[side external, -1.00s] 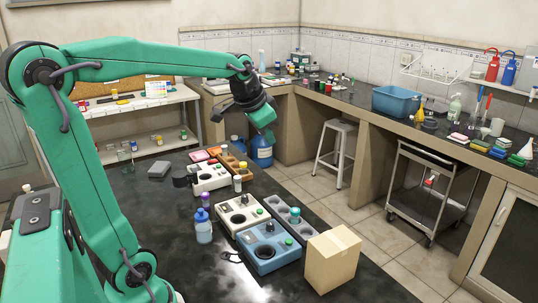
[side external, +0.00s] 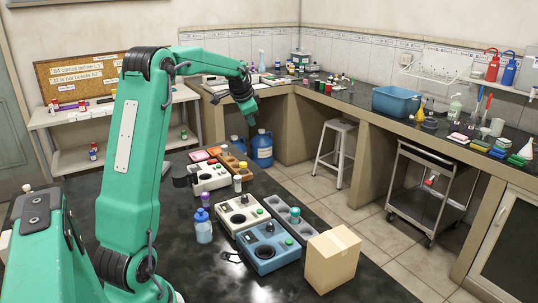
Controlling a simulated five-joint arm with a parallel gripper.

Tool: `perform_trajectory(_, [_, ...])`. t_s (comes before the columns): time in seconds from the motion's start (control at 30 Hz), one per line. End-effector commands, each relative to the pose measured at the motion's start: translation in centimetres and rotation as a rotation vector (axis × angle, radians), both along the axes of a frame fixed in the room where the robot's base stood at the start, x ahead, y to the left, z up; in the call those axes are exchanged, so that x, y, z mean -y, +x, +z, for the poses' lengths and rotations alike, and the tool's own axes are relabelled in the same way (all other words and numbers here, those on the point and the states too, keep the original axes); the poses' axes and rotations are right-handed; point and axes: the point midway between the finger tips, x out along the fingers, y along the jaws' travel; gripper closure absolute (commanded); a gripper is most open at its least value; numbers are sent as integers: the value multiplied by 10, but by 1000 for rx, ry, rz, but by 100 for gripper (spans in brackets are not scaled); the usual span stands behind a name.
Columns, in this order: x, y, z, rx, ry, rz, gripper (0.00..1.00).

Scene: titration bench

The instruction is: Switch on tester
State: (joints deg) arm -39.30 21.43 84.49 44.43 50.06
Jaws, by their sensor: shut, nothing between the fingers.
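Three box-shaped devices stand in a row on the black table: a white one (side external: 208,180), a cream one (side external: 232,224) and a blue one (side external: 262,262). Each has a dark round part on top, and green buttons show on the cream and blue ones. I cannot tell which is the tester, or whether any is on. My gripper (side external: 250,108) is raised beyond the far end of the table, well above and apart from all three devices. It is shut and empty, small in the picture and partly hidden by the dark wrist.
A cardboard box (side external: 332,262) stands right of the blue device. A blue bottle (side external: 203,230) stands left of the cream device. A grey rack (side external: 284,214) and a wooden rack (side external: 229,158) lie along the right side. The front table area is clear.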

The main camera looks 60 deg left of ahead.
Motion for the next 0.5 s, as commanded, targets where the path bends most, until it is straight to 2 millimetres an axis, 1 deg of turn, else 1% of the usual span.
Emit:
perform_trajectory(0.03, [-15,-1,-7,-8,7,2,100])
perform_trajectory(0.1, [-34,-1,-15,-18,19,-1,100])
perform_trajectory(0.27, [-78,-6,-35,-41,46,-7,100])
perform_trajectory(0.4, [-116,-15,-54,-62,69,-11,100])
perform_trajectory(0.5, [-140,-22,-68,-77,83,-15,100])
